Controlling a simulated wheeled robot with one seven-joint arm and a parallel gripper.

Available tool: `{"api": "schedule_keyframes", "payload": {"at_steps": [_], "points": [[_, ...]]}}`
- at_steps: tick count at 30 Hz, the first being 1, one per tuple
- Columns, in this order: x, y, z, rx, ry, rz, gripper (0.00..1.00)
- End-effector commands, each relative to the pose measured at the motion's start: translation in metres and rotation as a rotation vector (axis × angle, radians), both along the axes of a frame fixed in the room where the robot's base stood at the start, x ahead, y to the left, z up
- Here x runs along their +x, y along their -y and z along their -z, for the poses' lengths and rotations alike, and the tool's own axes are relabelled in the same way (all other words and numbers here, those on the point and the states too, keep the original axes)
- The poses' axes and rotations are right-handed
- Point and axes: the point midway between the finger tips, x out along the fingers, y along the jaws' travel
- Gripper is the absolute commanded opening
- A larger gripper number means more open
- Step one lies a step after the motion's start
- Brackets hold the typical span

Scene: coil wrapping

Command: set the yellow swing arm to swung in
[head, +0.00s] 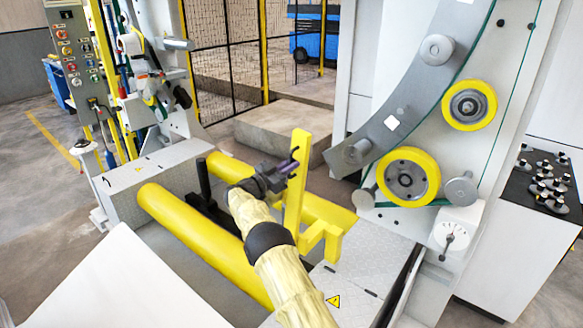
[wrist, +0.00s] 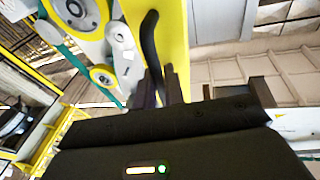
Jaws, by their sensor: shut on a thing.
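The yellow swing arm (head: 297,190) is an upright yellow post with a bracket at its foot, standing at the right ends of the yellow rollers. My gripper (head: 284,174) reaches it from the left, about halfway up the post. In the wrist view the yellow post (wrist: 174,32) runs up from my gripper (wrist: 164,84), with a dark curved handle (wrist: 149,45) on it. The jaws are shut at the handle's lower end; the exact contact is partly hidden by the fingers and gripper body.
Two long yellow rollers (head: 190,232) lie below my arm. The grey ring segment (head: 410,110) with yellow wheels (head: 408,177) stands close on the right. A control panel (head: 76,52) is at the far left. A pale concrete block (head: 285,128) lies behind.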

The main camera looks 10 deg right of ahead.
Motion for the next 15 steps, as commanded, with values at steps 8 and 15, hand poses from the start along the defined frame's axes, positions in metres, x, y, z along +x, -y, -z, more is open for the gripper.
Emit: {"api": "schedule_keyframes", "payload": {"at_steps": [8, 15], "points": [[0.0033, -0.0087, -0.0063, -0.006, 0.004, -0.024, 0.0], [0.003, -0.0083, -0.0056, -0.005, 0.004, -0.022, 0.17]]}}
